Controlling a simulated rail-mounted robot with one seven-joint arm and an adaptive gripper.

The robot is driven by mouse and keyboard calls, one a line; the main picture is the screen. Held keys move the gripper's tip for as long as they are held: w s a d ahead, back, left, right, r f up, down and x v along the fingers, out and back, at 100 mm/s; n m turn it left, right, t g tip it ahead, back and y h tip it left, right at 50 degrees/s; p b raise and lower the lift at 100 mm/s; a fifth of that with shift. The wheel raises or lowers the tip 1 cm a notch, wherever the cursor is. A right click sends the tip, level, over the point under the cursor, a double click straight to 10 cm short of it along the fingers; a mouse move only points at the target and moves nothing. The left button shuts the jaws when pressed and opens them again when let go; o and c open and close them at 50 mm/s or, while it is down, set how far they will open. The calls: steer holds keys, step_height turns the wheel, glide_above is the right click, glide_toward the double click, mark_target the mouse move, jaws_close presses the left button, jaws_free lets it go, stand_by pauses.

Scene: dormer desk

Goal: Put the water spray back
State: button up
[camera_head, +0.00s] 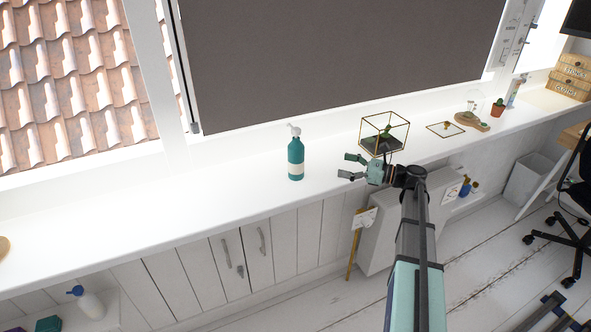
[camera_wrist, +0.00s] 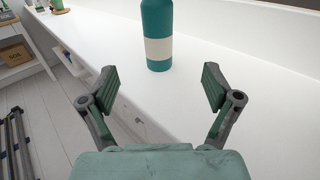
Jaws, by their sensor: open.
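A teal spray bottle (camera_head: 296,158) with a white label and white spray head stands upright on the white windowsill shelf (camera_head: 220,190). In the wrist view the teal bottle (camera_wrist: 157,30) stands ahead of the fingers, with its top cut off by the frame. My gripper (camera_head: 347,166) is open and empty, to the right of the bottle and apart from it. In the wrist view the two fingers of my gripper (camera_wrist: 159,88) are spread wide with only shelf between them. A second bottle, white with a blue head (camera_head: 89,302), stands low at the bottom left.
A gold-edged glass terrarium (camera_head: 384,134) stands on the shelf just behind my gripper. Further right are a flat gold frame (camera_head: 445,129), a wooden board with a glass dome (camera_head: 472,121) and a small potted cactus (camera_head: 498,107). The shelf left of the teal bottle is mostly clear.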

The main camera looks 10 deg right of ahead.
steer(key=p, duration=0.2)
glide_toward(296, 156)
steer(key=w, duration=0.1)
steer(key=w+a+f, duration=0.1)
steer(key=w, duration=0.1)
steer(key=w+a, duration=0.1)
steer(key=w, duration=0.1)
steer(key=shift+a+f, duration=0.1)
steer(key=shift+f, duration=0.3)
steer(key=shift+s+p+x, duration=0.2)
steer(key=shift+p+x, duration=0.45)
steer(key=shift+x, duration=2.7)
steer(key=shift+f, duration=0.15)
steer(key=shift+c, duration=0.3)
jaws_close()
